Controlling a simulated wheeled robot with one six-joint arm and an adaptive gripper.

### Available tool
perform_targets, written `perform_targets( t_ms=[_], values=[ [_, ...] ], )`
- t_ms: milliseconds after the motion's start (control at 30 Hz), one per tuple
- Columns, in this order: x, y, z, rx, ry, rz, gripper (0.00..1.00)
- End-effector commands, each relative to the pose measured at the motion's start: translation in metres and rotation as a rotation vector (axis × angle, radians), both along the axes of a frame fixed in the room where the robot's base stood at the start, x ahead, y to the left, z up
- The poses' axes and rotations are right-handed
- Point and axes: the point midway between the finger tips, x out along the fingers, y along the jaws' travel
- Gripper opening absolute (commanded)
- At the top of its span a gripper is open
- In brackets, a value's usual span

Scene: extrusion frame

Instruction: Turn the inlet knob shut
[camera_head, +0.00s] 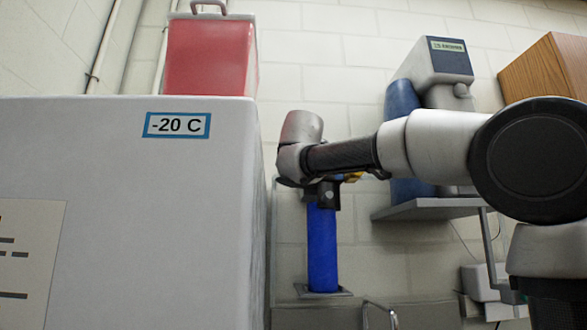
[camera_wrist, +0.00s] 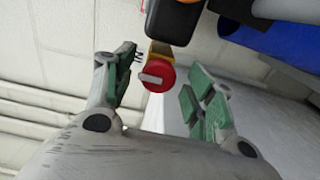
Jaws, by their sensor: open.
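In the wrist view a round red knob (camera_wrist: 159,74) with a pale raised bar across its face sits on a yellow fitting (camera_wrist: 160,48) under a black body (camera_wrist: 174,20). My gripper (camera_wrist: 163,84) is open, its green-padded fingers on either side of the knob in the picture. Gaps show between the pads and the knob, and I cannot tell the depth. In the head view a blue upright cylinder (camera_head: 322,250) has a black fitting (camera_head: 323,192) on top, with some yellow (camera_head: 352,177) beside it. My arm covers the knob and gripper there.
A white freezer (camera_head: 200,200) labelled -20 C fills the left, with a red box (camera_head: 210,55) on top. Right of the cylinder, a shelf (camera_head: 430,208) carries a grey instrument (camera_head: 428,65). A wooden box (camera_head: 545,68) stands at the far right.

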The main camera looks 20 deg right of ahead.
Motion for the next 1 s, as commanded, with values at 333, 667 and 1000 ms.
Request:
perform_targets(
  t_ms=[333, 667, 1000],
  values=[
    [-0.057, 0.012, 0.001, 0.002, -0.001, 0.006, 0.55],
    [-0.111, 0.022, 0.0, 0.001, 0.0, 0.002, 0.55],
    [-0.117, 0.023, 0.0, 0.0, 0.001, -0.001, 0.55]
  ],
)
